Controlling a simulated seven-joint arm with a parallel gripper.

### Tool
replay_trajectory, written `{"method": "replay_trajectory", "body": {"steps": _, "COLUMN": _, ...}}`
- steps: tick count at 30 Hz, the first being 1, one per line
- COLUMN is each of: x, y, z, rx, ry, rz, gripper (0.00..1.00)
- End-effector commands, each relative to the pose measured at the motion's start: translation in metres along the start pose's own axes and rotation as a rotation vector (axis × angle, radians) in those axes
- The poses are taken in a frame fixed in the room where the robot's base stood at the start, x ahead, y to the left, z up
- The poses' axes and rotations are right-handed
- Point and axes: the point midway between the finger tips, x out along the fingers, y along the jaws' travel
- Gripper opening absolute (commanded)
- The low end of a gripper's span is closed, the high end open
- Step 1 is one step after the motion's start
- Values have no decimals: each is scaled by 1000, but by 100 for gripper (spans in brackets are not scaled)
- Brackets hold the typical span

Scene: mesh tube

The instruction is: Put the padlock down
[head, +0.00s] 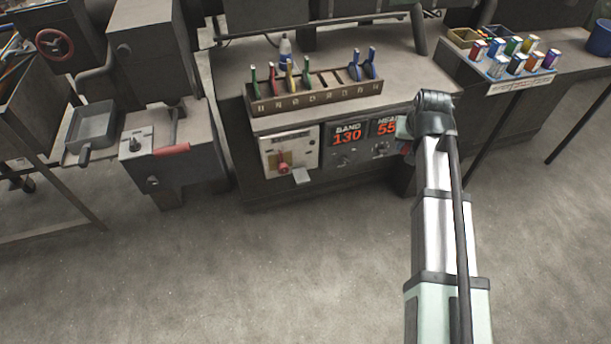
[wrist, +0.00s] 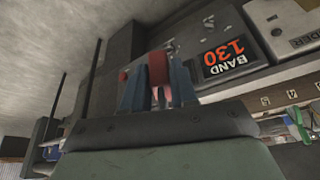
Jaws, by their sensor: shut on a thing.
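My gripper (wrist: 157,88) shows in the wrist view with its blue-grey fingers shut on a red padlock (wrist: 158,68). The red body stands up between the fingers, with a paler pink part lower down; I cannot make out a shackle. In the head view my gripper is mostly hidden behind my own arm, in front of the right end of the machine's front panel. A bit of red (head: 405,148) shows there beside the arm. The padlock is held in the air, apart from any surface that I can see.
A white switch panel (head: 303,141) with a red handle (head: 284,166) is on the machine front, left of the BAND 130 display (head: 347,134). A slotted tool rack (head: 318,98) stands on the bench (head: 232,82). The floor is clear.

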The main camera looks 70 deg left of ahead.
Motion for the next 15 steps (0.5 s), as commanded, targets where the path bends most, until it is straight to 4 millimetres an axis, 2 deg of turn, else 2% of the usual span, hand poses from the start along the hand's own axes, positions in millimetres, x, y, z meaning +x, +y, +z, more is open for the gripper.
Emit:
{"method": "replay_trajectory", "body": {"steps": 1, "x": 0, "y": -22, "z": -7, "rx": -26, "ry": 0, "rz": -11, "gripper": 0}}
{"method": "replay_trajectory", "body": {"steps": 15, "x": -11, "y": -209, "z": -43, "rx": -251, "ry": 0, "rz": -105, "gripper": 0}}
